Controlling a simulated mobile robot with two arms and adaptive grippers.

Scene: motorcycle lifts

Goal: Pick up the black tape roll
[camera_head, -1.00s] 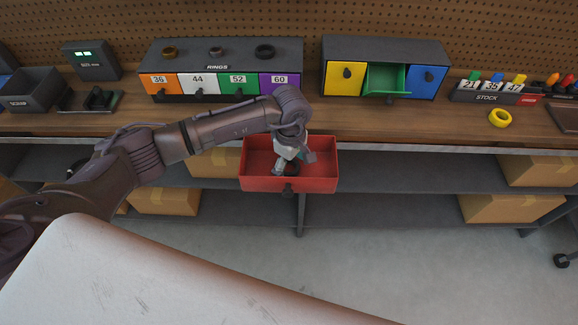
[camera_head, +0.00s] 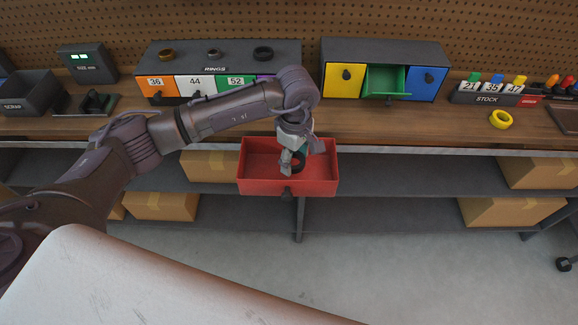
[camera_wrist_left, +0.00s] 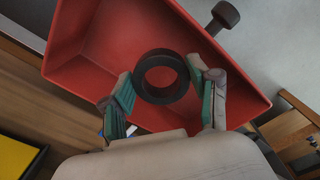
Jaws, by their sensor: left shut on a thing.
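The black tape roll (camera_wrist_left: 160,98) is a thick dark ring inside the red drawer (camera_head: 262,186). In the head view the roll (camera_head: 299,162) is partly hidden by my gripper. My left gripper (camera_head: 291,166) reaches down into the open drawer. In the left wrist view its two green-padded fingers (camera_wrist_left: 161,76) are on either side of the roll, closed on its outside. The red drawer floor (camera_wrist_left: 85,45) shows around the roll. I cannot tell whether the roll touches the floor. My right gripper is not in view.
The drawer is pulled out below the wooden bench top (camera_head: 400,122), its walls close around my gripper. A rings cabinet (camera_head: 220,58) stands behind my arm. A cabinet with yellow, green and blue drawers (camera_head: 383,52) is to the right. A yellow ring (camera_head: 492,120) lies further right.

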